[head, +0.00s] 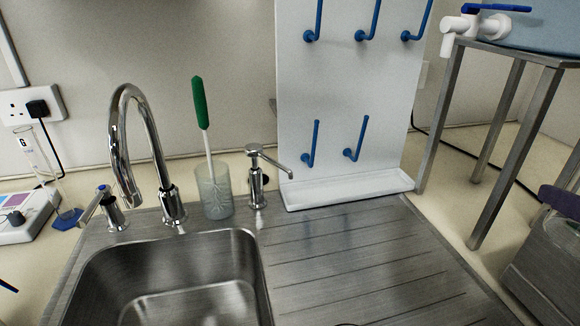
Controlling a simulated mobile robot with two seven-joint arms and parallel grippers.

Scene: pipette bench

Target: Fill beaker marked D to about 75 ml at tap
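A chrome gooseneck tap (122,140) stands behind the sink (235,262), its spout over the basin. A lever handle (102,208) is on its left. No water shows at the spout. A second tap, white with a blue lever (478,22), is on a blue-grey container (550,32) on a metal stand at the upper right. I see no beaker marked D. Neither of my grippers is in view.
A translucent cup (214,192) holds a green-handled brush (201,103). A soap dispenser (257,180) stands beside it. A glass cylinder marked G (36,155) leans at the left. The pegboard (340,90) has empty blue pegs. The ridged drainboard (350,250) is mostly clear.

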